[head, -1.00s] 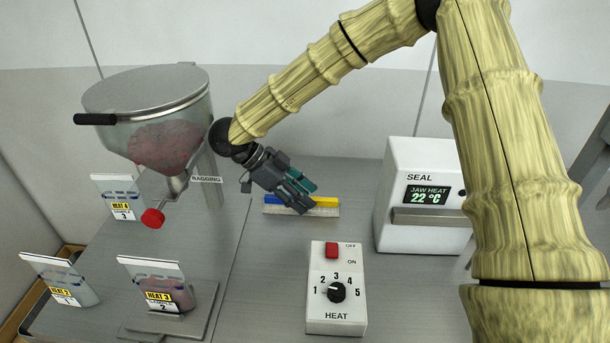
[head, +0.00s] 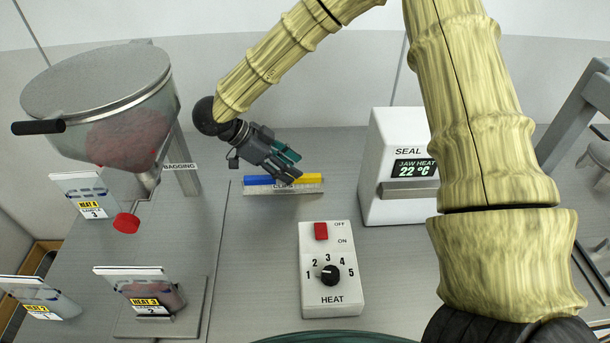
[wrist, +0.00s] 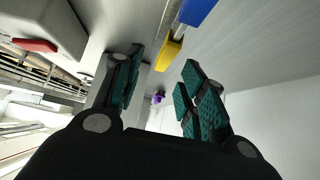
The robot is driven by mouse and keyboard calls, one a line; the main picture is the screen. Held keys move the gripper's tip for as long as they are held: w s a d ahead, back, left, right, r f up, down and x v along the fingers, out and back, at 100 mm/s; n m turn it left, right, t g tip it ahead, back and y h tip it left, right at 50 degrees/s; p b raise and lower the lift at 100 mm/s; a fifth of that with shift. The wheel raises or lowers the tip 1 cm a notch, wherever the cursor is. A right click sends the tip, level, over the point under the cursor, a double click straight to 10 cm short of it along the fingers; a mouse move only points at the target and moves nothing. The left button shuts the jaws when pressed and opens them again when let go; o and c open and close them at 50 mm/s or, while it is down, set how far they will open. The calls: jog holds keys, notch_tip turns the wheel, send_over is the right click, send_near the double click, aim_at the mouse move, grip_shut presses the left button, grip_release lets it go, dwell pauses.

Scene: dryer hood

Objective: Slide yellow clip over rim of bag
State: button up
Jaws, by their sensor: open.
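The yellow clip (head: 307,179) lies at the right end of a small rack labelled CLIPS (head: 284,189), beside a blue clip (head: 259,180). My gripper (head: 287,166) is open and empty, pointing down and right at the rack. In the wrist view the yellow clip (wrist: 168,54) shows beyond and between my fingertips (wrist: 160,70), with the blue clip (wrist: 198,10) farther up. Three bags stand at the left: HEAT 4 (head: 88,192), HEAT 3 (head: 140,284) on a plate, and HEAT 2 (head: 40,296), cut by the picture edge.
A hopper (head: 105,100) with a red knob (head: 127,223) stands at the left, above the bags. The HEAT switch box (head: 331,275) is in front of the rack. The white SEAL unit (head: 390,165) stands right of it. The counter between rack and bags is mostly clear.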

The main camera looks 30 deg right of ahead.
aim_at(304, 176)
jog(key=shift+w+d+f, duration=0.15)
jog(key=shift+w+f, duration=0.15)
jog(key=shift+w, duration=0.1)
jog(key=p+x, duration=0.1)
jog(key=x, duration=0.1)
jog(key=p+x, duration=0.1)
jog(key=x, duration=0.1)
jog(key=shift+s+d, duration=0.3)
jog(key=shift+w+f, duration=0.25)
jog(key=shift+f, duration=0.05)
jog(key=shift+s+r, duration=0.1)
jog(key=shift+s, duration=0.05)
jog(key=shift+c, duration=0.2)
jog(key=shift+s+r, duration=0.1)
jog(key=c, duration=0.8)
